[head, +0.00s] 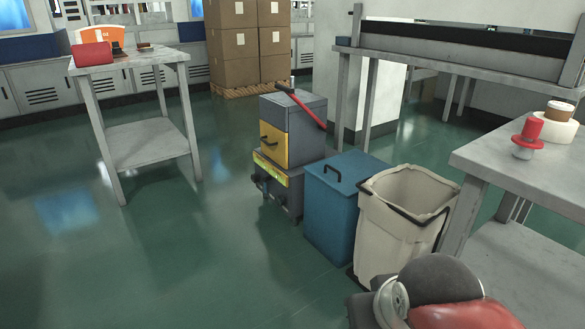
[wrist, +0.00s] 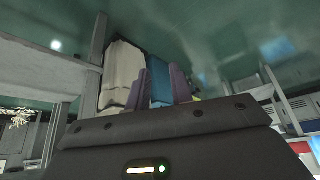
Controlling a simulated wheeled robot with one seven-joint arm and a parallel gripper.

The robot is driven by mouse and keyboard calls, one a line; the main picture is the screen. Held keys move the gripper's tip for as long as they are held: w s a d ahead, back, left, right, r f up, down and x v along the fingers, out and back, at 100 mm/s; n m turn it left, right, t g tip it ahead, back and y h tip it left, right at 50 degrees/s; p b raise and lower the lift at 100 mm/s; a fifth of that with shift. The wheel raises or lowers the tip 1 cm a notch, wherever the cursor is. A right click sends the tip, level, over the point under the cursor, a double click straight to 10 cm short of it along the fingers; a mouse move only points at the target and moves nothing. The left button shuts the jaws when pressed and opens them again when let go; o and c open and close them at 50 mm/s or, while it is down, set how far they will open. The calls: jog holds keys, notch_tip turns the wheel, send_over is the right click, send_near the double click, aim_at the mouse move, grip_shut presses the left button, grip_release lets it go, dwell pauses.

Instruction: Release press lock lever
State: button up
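I cannot pick out a press or its lock lever for certain in either view. A long red bar with a dark end (head: 306,108) lies slanted across a grey cabinet with a yellow drawer (head: 287,142), in the middle of the head view. My gripper (wrist: 161,84) shows in the wrist view as two purple-grey fingers standing apart, with nothing between them. The blue bin and pale bin appear beyond the fingers, not touched. In the head view the gripper is out of sight; only part of my arm shows at the bottom right.
A blue bin (head: 337,208) and a pale lined bin (head: 392,232) stand beside the cabinet. A right-hand table (head: 540,181) holds a red-topped item (head: 527,134) and a white roll (head: 558,127). A small table (head: 147,143) stands left. Green floor (head: 170,260) is clear at left.

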notch_tip(320, 180, up, 14)
jog(key=p, duration=1.4)
jog(key=shift+r, duration=0.2)
grip_shut()
jog(key=shift+f, duration=0.25)
jog(key=shift+w, duration=0.1)
